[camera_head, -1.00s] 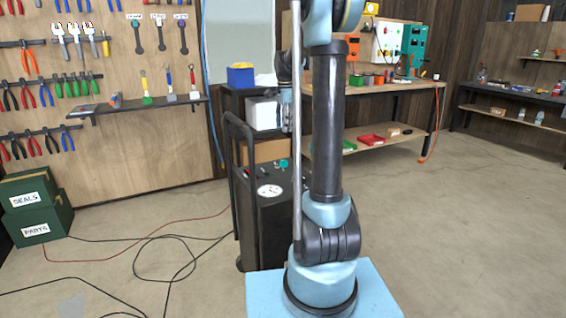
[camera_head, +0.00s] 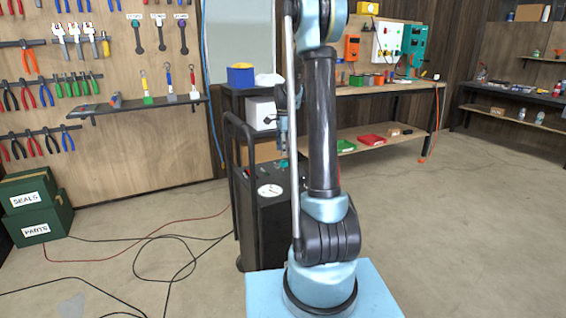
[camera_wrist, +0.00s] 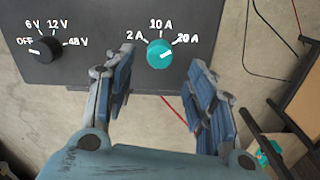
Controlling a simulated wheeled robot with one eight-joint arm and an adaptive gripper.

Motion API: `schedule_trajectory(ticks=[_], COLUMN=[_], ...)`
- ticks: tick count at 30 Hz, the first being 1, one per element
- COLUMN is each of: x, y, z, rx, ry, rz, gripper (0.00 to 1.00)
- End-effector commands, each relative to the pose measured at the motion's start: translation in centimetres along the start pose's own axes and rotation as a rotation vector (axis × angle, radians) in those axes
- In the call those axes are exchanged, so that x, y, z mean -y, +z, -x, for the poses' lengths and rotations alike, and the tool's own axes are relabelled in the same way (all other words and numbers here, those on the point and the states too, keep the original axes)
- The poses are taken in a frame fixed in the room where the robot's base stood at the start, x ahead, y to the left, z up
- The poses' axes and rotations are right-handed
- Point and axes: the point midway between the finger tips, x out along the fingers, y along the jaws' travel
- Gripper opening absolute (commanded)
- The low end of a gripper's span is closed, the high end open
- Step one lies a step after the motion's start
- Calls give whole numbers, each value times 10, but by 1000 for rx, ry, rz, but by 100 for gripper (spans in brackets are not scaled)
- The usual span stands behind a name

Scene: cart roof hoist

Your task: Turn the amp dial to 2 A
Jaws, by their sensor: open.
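The amp dial (camera_wrist: 159,54) is a round teal knob with a white pointer mark, on the cart's dark top panel. In the wrist view its mark points right, toward the 20 A label (camera_wrist: 186,40). The 2 A label (camera_wrist: 134,36) is at its upper left and the 10 A label (camera_wrist: 161,24) above it. My gripper (camera_wrist: 161,60) is open, with one finger on each side of the dial in the picture. I cannot tell how high it is above the panel. In the head view my gripper hangs over the cart (camera_head: 268,225) and the dial shows only partly.
A black voltage dial (camera_wrist: 45,49) with its mark toward OFF sits left of the amp dial. In the head view the cart has a black handle (camera_head: 228,150) and a white gauge (camera_head: 270,190). A workbench (camera_head: 390,88) stands behind to the right. The floor on the right is clear.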

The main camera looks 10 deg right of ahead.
Motion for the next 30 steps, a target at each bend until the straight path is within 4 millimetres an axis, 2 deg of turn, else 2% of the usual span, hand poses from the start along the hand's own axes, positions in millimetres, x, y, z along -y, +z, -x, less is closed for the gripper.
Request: schedule_trajectory(ticks=[6,12,24,30], x=[0,0,0,0], y=[0,0,0,0], z=[-36,-56,-61,-61], rx=[0,0,0,0], ry=[0,0,0,0], rz=[0,0,0,0], gripper=[51,51,51,6])
